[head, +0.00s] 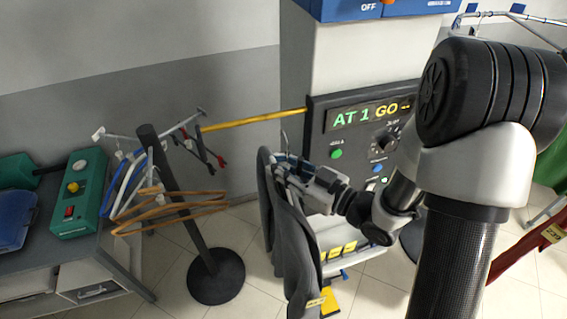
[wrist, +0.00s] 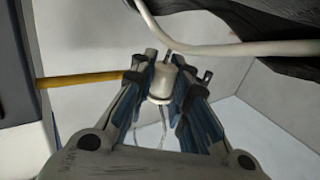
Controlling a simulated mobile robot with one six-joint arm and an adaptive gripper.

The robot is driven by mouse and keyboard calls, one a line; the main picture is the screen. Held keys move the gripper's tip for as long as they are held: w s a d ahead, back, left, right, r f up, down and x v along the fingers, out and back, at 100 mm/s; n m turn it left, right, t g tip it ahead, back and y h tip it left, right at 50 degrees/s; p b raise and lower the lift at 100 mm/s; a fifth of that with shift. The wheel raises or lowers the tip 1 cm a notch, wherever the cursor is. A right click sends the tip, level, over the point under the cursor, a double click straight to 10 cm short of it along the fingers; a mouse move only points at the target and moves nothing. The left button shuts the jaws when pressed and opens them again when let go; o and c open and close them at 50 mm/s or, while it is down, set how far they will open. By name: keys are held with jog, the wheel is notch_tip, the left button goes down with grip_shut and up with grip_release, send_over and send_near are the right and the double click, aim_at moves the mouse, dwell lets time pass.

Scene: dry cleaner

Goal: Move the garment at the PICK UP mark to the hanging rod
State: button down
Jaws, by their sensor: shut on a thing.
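My gripper (head: 283,164) is shut on the white neck piece (wrist: 160,82) of a hanger, seen between the fingers in the wrist view. The dark grey garment (head: 283,232) hangs from that hanger, off the floor, in front of the control panel. Its yellow tag (head: 316,302) shows low down. In the wrist view the hanger's pale bar (wrist: 225,48) crosses the upper right, with dark cloth (wrist: 240,18) beside it. A metal rod (head: 520,16) shows at the top right, partly behind my arm. I see no PICK UP mark.
A counter (head: 70,250) stands left.

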jog(key=shift+w+a+p, duration=0.2)
jog(key=shift+w, duration=0.65)
jog(key=shift+w+a+p, duration=0.15)
jog(key=shift+w+a, duration=0.1)
jog(key=shift+w, duration=0.6)
jog(key=shift+w+a+p, duration=0.2)
jog(key=shift+w, duration=0.65)
jog(key=shift+w+a, duration=0.1)
jog(key=shift+w, duration=0.05)
jog(key=shift+w+a, duration=0.1)
jog(key=shift+w, duration=0.25)
jog(key=shift+w+a+b, duration=0.2)
jog(key=shift+w+a, duration=0.1)
jog(key=shift+w, duration=0.65)
jog(key=shift+w+a+b, duration=0.15)
jog(key=shift+w+a, duration=0.1)
jog(key=shift+w, duration=0.7)
jog(key=shift+w+a+b, duration=0.2)
jog(key=shift+w+a, duration=0.1)
jog(key=shift+w, duration=0.65)
jog(key=shift+f, duration=0.15)
